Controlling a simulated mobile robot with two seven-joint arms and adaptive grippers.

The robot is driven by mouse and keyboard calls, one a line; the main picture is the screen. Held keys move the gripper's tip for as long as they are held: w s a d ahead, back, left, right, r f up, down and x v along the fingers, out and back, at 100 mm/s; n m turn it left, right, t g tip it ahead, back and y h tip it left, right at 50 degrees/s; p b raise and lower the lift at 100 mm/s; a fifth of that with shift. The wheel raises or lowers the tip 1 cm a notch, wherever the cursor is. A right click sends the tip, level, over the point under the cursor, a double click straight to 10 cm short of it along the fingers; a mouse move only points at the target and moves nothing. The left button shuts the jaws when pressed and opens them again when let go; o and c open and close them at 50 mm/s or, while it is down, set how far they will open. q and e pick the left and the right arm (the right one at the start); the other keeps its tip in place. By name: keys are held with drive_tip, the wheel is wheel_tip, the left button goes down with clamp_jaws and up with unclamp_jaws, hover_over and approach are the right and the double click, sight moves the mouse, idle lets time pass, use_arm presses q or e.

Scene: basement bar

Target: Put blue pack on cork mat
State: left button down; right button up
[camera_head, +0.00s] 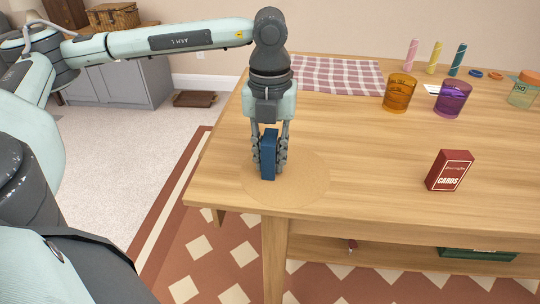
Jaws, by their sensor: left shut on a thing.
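My left gripper (269,160) points down over the near left part of the wooden table and is shut on the blue pack (269,155). The pack is upright between the fingers. The cork mat (307,184) is a round, flat, tan disc near the table's front left corner. The pack's lower end shows over the left part of the mat; I cannot tell whether it touches it. My right gripper is not in view.
A red card box (450,171) stands at the right of the table (370,150). An orange glass (399,93), a purple glass (453,98) and a checkered cloth (335,75) are farther back. The table between mat and card box is clear.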

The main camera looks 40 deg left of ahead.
use_arm(q)
drive_tip(key=c, duration=1.5)
unclamp_jaws()
drive_tip(key=shift+o, duration=0.8)
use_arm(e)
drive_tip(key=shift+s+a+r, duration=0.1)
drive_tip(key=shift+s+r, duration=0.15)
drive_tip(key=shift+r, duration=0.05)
use_arm(q)
drive_tip(key=shift+r, duration=0.4)
wheel_tip(320, 180, up, 11)
drive_tip(key=shift+f, duration=0.1)
drive_tip(key=shift+r, duration=0.35)
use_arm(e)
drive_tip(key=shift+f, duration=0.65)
